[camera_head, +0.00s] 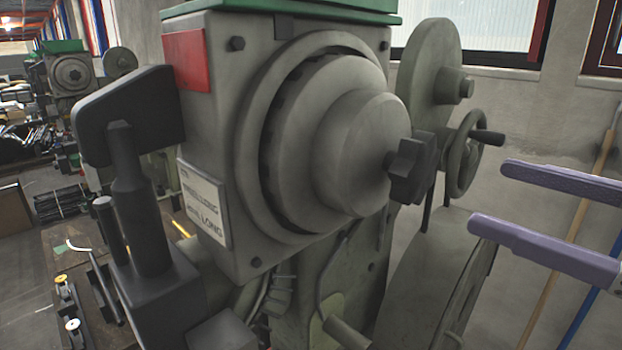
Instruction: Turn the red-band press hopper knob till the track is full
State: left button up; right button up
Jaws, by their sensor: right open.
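The press (225,120) fills the middle of the head view, a grey-green casting with a red patch (187,60) at its upper left. A round stepped hopper drum (345,145) bulges from its front. A black lobed knob (408,170) sits at the drum's centre, facing right. My right gripper (490,195) comes in from the right with two purple fingers spread apart and nothing between them. Its tips are to the right of the knob and clear of it. I cannot make out the track or how full it is. My left gripper is out of view.
A handwheel (465,160) with a crank handle and a large disc (430,75) stand behind the knob. A black tool head (140,160) is at the left. Another similar press (68,75) stands far left. Bare wall is at the right.

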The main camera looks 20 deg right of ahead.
aim_at(426, 171)
jog(key=p+x, duration=0.3)
jog(key=x, duration=0.5)
jog(key=shift+w+a+r, duration=0.1)
jog(key=shift+w+r, duration=0.1)
jog(key=shift+w, duration=0.05)
jog(key=shift+w+a+f, duration=0.15)
jog(key=shift+w+a, duration=0.05)
jog(key=shift+w, duration=0.25)
jog(key=c, duration=1.1)
jog(key=shift+n, duration=0.4)
